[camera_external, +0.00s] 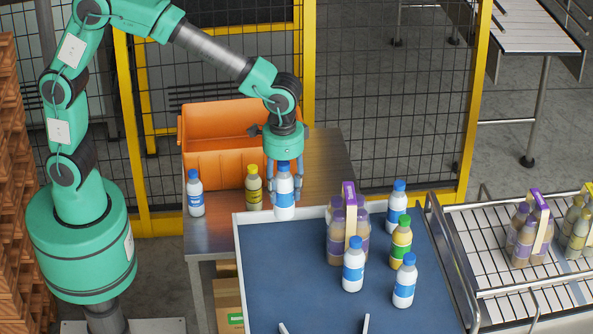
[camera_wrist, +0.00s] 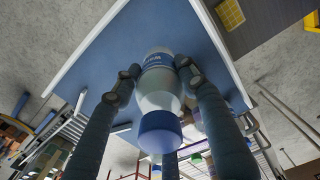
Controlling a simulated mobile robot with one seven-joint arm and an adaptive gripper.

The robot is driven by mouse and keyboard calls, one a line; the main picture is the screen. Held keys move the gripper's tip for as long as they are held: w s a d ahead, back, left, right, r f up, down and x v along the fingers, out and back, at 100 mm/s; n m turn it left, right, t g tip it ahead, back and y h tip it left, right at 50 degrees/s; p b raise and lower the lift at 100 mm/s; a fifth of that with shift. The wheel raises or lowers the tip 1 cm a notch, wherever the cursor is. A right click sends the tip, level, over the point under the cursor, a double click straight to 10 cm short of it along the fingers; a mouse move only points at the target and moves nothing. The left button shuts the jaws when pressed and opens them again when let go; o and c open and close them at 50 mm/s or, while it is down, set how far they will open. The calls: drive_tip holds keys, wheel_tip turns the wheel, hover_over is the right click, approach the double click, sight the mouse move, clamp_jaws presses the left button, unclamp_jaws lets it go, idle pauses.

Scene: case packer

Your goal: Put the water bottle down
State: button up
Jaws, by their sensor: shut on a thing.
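A white water bottle with a blue cap and blue label (camera_external: 284,198) is in my gripper (camera_external: 285,178), near the back left corner of the blue-topped table (camera_external: 285,270). In the wrist view the bottle (camera_wrist: 158,95) sits between the fingers (camera_wrist: 155,85), which are shut on it. It looks upright in the external view. I cannot tell whether its base touches the table top.
A blue-capped bottle (camera_external: 195,193) and a yellow-capped bottle (camera_external: 253,188) stand on the metal side table (camera_external: 325,165) by an orange crate (camera_external: 215,165). Several bottles, including a blue-capped one (camera_external: 404,280), and a purple-handled pack (camera_external: 349,212) stand on the blue table's right half. Its left half is clear.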

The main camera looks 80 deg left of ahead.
drive_tip(key=shift+w+a+r, duration=0.15)
drive_tip(key=shift+r, duration=0.4)
drive_tip(key=shift+w+a+r, duration=0.1)
drive_tip(key=shift+r, duration=0.4)
drive_tip(key=w+a+r, duration=0.1)
drive_tip(key=w+a, duration=1.4)
drive_tip(key=a, duration=0.4)
drive_tip(key=w+a+f+n+p, duration=0.1)
drive_tip(key=w+a, duration=0.2)
drive_tip(key=a, duration=1.1)
drive_tip(key=w+a+n, duration=0.1)
drive_tip(key=w+a, duration=0.3)
drive_tip(key=a, duration=1)
wheel_tip(320, 180, down, 22)
drive_tip(key=shift+a+f, duration=0.15)
drive_tip(key=shift+f, duration=0.1)
drive_tip(key=shift+f, duration=0.1)
drive_tip(key=shift+f+p, duration=0.5)
drive_tip(key=shift+f, duration=2.5)
